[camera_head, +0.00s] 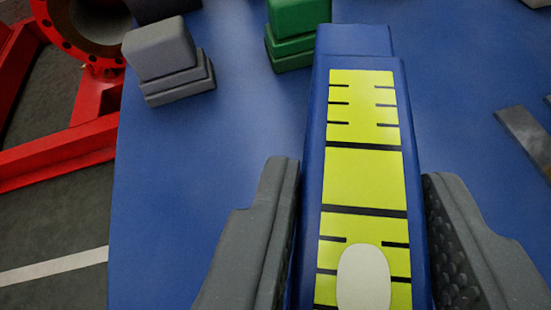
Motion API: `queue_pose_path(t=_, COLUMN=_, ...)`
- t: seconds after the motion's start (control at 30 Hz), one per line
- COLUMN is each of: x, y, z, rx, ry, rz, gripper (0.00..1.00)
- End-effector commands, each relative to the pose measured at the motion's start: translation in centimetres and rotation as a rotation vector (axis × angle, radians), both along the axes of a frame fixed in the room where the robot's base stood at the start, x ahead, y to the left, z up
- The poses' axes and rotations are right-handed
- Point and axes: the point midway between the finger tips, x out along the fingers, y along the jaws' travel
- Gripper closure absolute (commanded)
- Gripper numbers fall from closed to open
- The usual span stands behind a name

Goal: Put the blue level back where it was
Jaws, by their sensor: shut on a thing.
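The blue level (313,140) is a long blue bar with a yellow-green face, black marks and a pale oval near the bottom of the picture. It points away from me, tilted slightly, over the blue surface. My gripper (358,190) is shut on it, with one dark grey finger on each side. The level's near end runs out of the picture at the bottom. I cannot tell whether its far end touches the surface.
The blue surface (190,190) is clear at left. A grey block (160,50) and a green block (297,20) stand at the back. A flat grey metal bar (525,137) lies at right. A red frame with a flange (60,40) and dark floor lie beyond the left edge.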

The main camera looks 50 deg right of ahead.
Motion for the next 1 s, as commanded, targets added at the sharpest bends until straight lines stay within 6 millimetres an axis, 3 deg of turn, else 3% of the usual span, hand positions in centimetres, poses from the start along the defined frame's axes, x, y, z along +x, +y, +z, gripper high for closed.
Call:
queue_pose_path(t=0.27, x=1.3, y=-0.7, z=-0.1, rx=-0.002, ry=-0.004, rz=0.002, gripper=1.0)
queue_pose_path(t=0.53, x=1.1, y=-0.7, z=-3.4, rx=-0.001, ry=-0.001, rz=0.001, gripper=1.0)
queue_pose_path(t=0.77, x=1.1, y=-0.7, z=-3.5, rx=-0.001, ry=-0.002, rz=0.0, gripper=1.0)
queue_pose_path(t=0.8, x=1.1, y=-0.7, z=-3.6, rx=0.0, ry=-0.001, rz=0.0, gripper=0.6)
queue_pose_path(t=0.87, x=1.1, y=-0.7, z=-3.6, rx=0.0, ry=-0.001, rz=0.0, gripper=0.44)
queue_pose_path(t=1.0, x=1.1, y=-0.7, z=-3.5, rx=0.0, ry=-0.001, rz=0.0, gripper=0.44)
